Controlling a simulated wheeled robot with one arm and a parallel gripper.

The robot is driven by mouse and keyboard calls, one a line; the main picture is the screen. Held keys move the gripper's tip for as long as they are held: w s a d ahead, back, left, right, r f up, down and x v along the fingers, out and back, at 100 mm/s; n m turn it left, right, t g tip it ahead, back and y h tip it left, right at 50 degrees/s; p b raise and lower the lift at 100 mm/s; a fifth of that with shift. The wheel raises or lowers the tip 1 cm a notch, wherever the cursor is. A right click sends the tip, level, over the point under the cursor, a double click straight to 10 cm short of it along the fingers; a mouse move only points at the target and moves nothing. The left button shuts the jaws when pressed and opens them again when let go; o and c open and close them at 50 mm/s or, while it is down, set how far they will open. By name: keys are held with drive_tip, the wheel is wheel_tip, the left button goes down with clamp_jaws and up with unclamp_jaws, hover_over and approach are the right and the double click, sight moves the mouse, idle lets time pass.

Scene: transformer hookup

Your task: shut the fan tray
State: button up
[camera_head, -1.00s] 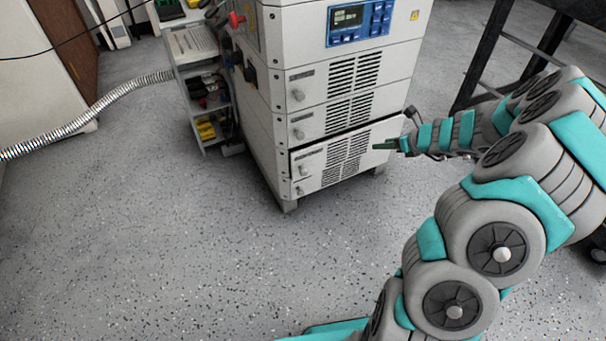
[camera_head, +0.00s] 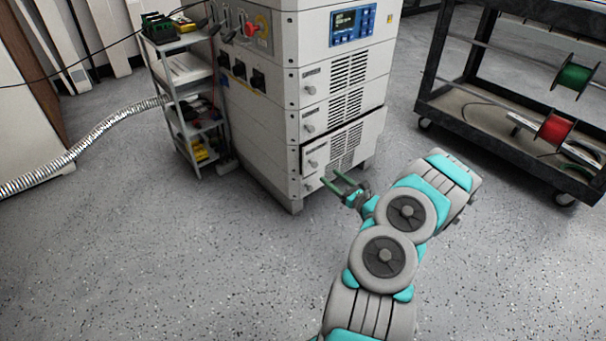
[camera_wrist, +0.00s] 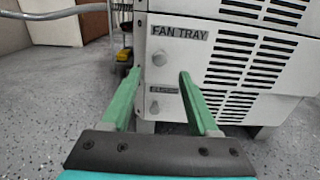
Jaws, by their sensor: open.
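In the wrist view the knobs appear between the fingers (camera_wrist: 159,75); contact cannot be told.
The white cabinet (camera_head: 280,130) has a blue display panel (camera_head: 352,25) at the top. A small shelf cart (camera_head: 190,95) stands on its left. A dark cart with cable spools (camera_head: 470,100) stands at the right. The floor in front is clear.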

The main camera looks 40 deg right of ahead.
sight(316, 165)
drive_tip(key=w, duration=0.7)
drive_tip(key=shift+w+a, duration=0.1)
drive_tip(key=shift+a, duration=0.15)
clamp_jaws()
idle(1.1)
